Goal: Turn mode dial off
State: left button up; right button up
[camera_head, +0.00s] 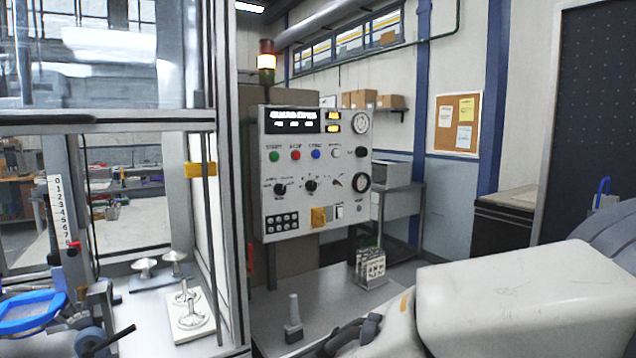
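A grey control panel (295,215) stands upright in the middle. The labels are too small to read, so I cannot tell which is the mode dial. My white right arm comes in from the lower right. A dark grey part at its end, apparently my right gripper (355,337), is low in front of the panel and apart from it. Its fingers are not clear. My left gripper is not in view.
A bench (340,300) below the panel holds a small grey upright part (293,318) and a metal block rack (370,268). A glazed machine frame (230,200) stands close on the left. The space before the dials is clear.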

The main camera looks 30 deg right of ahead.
aim_at(280, 189)
jog(key=k, duration=0.6)
jog(key=z, duration=0.75)
jog(key=i, duration=1.4)
jog(key=u, duration=0.7)
